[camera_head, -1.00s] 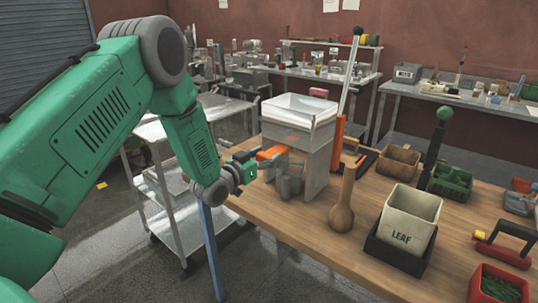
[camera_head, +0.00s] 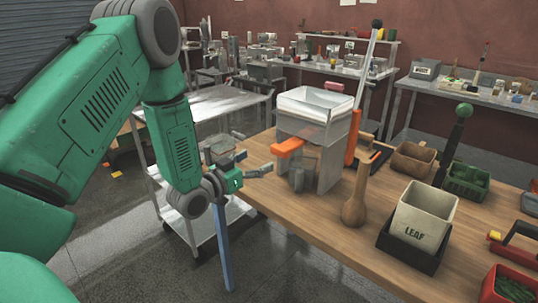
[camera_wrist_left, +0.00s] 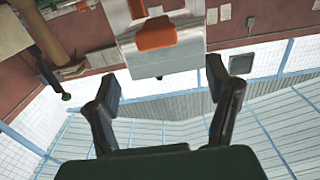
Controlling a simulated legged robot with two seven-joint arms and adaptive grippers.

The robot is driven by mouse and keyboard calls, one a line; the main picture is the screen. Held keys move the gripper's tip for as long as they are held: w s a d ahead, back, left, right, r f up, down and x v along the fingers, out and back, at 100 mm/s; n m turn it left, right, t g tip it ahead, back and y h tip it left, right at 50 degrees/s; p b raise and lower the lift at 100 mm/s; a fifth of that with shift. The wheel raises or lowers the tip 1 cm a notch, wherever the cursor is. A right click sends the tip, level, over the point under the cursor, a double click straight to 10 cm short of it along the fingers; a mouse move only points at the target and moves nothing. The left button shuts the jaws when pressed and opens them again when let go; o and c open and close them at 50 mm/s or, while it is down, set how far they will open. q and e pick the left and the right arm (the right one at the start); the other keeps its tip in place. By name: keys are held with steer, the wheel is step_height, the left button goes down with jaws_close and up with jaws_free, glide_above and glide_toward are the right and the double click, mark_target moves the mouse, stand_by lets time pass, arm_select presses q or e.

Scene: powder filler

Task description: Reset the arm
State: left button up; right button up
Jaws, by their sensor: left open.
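My left arm comes in from the left in the head view. Its left gripper (camera_head: 255,154) is open and empty, just left of the powder filler (camera_head: 314,118), above the table's left edge. The filler has a clear-sided white hopper on a grey stand and an orange lever (camera_head: 287,147). A gap shows between the fingers and the lever. In the left wrist view the two dark fingers (camera_wrist_left: 165,100) are spread wide with nothing between them. The filler's orange part (camera_wrist_left: 156,34) shows beyond them, top middle. My right gripper is in neither view.
The wooden table (camera_head: 310,222) also holds a wooden pestle-like tool (camera_head: 355,208), a white LEAF bin (camera_head: 422,215) in a black tray, a brown bin (camera_head: 412,160) and a green crate (camera_head: 467,181). A metal cart (camera_head: 205,108) stands behind my arm. The table's front left is clear.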

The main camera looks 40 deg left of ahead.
arm_select(q)
steer(key=shift+s+a, duration=0.1)
steer(key=shift+s, duration=1)
